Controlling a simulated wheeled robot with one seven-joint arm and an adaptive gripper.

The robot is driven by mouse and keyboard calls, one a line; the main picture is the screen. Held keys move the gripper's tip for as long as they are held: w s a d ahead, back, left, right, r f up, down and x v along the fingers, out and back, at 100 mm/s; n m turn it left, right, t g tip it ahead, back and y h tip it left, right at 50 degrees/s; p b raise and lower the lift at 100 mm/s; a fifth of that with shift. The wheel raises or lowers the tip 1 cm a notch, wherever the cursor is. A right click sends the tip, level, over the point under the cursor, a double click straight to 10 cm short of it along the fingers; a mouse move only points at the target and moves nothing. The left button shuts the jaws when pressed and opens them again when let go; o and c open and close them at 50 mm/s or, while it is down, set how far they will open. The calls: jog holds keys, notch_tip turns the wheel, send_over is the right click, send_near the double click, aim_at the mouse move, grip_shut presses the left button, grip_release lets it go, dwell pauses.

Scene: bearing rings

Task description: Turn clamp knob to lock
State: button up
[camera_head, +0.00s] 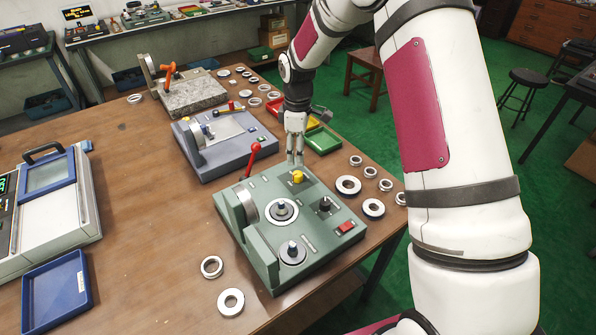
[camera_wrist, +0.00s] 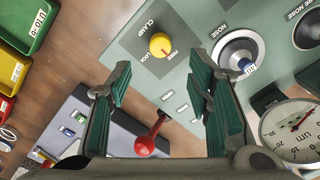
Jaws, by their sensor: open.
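The yellow clamp knob (camera_head: 298,177) sits on the top of the green-grey measuring device (camera_head: 262,258), near its far edge. In the wrist view the knob (camera_wrist: 161,45) has the label CLAMP beside it, with FREE and LOCK marks. Which mark it points to is too small to tell. My gripper (camera_head: 295,160) points down just above the knob in the head view. In the wrist view its two green-padded fingers (camera_wrist: 157,85) are spread apart with nothing between them. The knob shows above the gap between the fingertips, apart from both.
A red-balled lever (camera_head: 254,149) rises at the device's far left edge, close to my gripper. A dial gauge (camera_wrist: 295,130) shows at the right of the wrist view. A grey-blue device (camera_head: 222,140) stands behind. Several rings lie right of the green-grey device; two rings lie in front.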

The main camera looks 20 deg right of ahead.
aim_at(298, 174)
notch_tip(298, 174, down, 9)
jog(key=shift+r+p, duration=0.2)
jog(key=shift+p, duration=0.25)
jog(key=shift+c, duration=0.5)
grip_shut()
